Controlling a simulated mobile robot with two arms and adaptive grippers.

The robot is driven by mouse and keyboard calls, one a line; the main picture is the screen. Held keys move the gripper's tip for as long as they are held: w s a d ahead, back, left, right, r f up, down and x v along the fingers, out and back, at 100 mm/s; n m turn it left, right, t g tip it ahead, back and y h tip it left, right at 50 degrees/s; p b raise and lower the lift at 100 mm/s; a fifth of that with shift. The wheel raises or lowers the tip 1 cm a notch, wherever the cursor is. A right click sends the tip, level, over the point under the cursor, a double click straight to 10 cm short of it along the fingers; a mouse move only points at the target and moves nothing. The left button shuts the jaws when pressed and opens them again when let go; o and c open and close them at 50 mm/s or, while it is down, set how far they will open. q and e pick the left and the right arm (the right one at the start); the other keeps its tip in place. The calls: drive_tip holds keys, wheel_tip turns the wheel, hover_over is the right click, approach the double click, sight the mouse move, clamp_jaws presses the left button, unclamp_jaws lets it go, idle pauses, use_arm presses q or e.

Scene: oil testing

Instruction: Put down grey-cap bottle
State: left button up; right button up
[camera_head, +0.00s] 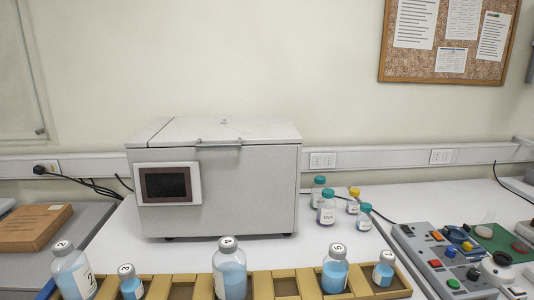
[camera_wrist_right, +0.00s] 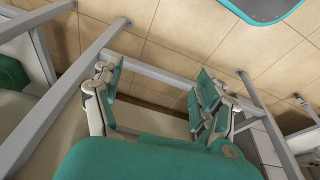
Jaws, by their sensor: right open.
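Several grey-cap bottles with light blue liquid stand in the wooden rack (camera_head: 285,285) along the bottom of the head view. They are a large bottle (camera_head: 73,273) at the left, a small bottle (camera_head: 131,286), a large bottle (camera_head: 230,272) in the middle, a large bottle (camera_head: 335,273) and a small bottle (camera_head: 384,272) at the right. The frames do not show which one the task means. My right gripper (camera_wrist_right: 157,80) shows in the right wrist view, its green-padded fingers wide apart with nothing between them. No gripper shows in the head view.
A grey box-shaped machine (camera_head: 240,195) with a dark screen stands behind the rack. Several capped bottles, one teal-capped (camera_head: 326,208), stand right of it. A control panel (camera_head: 440,260) with coloured buttons is at the right. Tiled floor (camera_wrist_right: 150,30) lies beyond my right gripper.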

drive_tip(key=s+f+g, duration=0.1)
drive_tip(key=s+f, duration=0.2)
drive_tip(key=f, duration=0.6)
drive_tip(key=s+f, duration=0.3)
drive_tip(key=f, duration=0.7)
drive_tip(key=s+d+f, duration=0.3)
drive_tip(key=s+f, duration=0.7)
drive_tip(key=s, duration=0.2)
drive_tip(key=shift+s+g, duration=0.35)
drive_tip(key=shift+g, duration=0.05)
drive_tip(key=shift+f, duration=0.1)
